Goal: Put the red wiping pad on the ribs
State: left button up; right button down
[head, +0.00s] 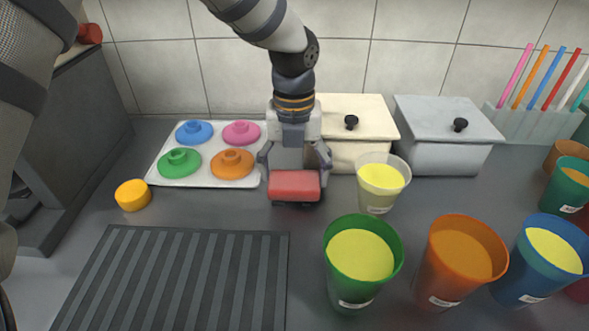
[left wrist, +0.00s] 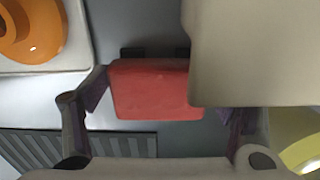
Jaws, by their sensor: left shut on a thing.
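The red wiping pad (head: 294,185) is a small red block with a dark underside. My left gripper (head: 294,180) is shut on it, with one finger at each side. The pad also shows between the fingers in the left wrist view (left wrist: 155,92). It is behind the ribs, near their far right corner; I cannot tell whether it touches the counter. The ribs (head: 180,280) are a dark ridged mat at the front left, also in the left wrist view (left wrist: 95,145). Nothing lies on the visible part of the ribs. My right gripper is not in view.
A white tray (head: 205,185) with several coloured lids is behind the ribs. A yellow round piece (head: 133,195) is left. A clear cup (head: 381,183) is right of the pad. Green (head: 360,262), orange (head: 458,262) and blue cups stand front right. Two lidded boxes (head: 360,150) stand behind.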

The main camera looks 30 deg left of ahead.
aim_at(294, 173)
pick_arm(q)
jog(key=o, duration=1.2)
jog(key=shift+f, duration=0.15)
notch_tip(294, 173, up, 12)
jog(key=shift+p, duration=0.35)
